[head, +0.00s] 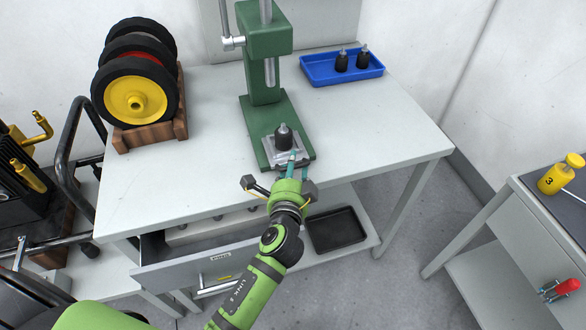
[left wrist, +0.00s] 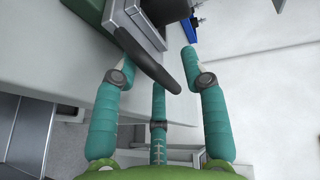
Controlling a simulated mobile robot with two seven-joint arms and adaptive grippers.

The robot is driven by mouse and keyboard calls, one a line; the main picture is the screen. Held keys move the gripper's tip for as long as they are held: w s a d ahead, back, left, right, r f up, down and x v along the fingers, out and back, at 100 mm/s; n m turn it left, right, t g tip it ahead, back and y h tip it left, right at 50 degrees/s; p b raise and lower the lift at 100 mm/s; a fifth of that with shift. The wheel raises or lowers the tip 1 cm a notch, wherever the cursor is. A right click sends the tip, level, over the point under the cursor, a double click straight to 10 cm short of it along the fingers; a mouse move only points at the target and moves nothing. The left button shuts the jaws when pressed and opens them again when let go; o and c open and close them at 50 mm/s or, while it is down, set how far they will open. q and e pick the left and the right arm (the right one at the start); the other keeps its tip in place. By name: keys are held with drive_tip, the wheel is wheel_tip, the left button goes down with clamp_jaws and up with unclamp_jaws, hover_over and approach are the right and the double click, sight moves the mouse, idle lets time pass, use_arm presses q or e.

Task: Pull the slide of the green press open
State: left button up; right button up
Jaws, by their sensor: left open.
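The green press (head: 265,50) stands on the light grey table, with its green base reaching toward the front edge. Its grey metal slide (head: 271,155) sits at the front of the base and carries a dark bottle-like part (head: 284,139). My left gripper (head: 299,165) is at the front of the slide. In the left wrist view, its teal fingers (left wrist: 156,58) are spread open around a dark curved handle (left wrist: 150,61) on the slide. The handle runs between the fingers; whether any finger touches it is unclear. In the head view the gripper hides the handle. My right gripper is not seen.
A blue tray (head: 316,75) with two dark parts stands behind right. A wooden rack (head: 148,134) with wheels stands at left. A partly open drawer (head: 210,262) and a black tray (head: 338,230) are below the table (head: 365,140). The table's right side is clear.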

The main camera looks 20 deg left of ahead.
use_arm(q)
drive_tip(key=v, duration=1.2)
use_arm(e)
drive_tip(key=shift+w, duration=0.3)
use_arm(q)
drive_tip(key=shift+s, duration=0.1)
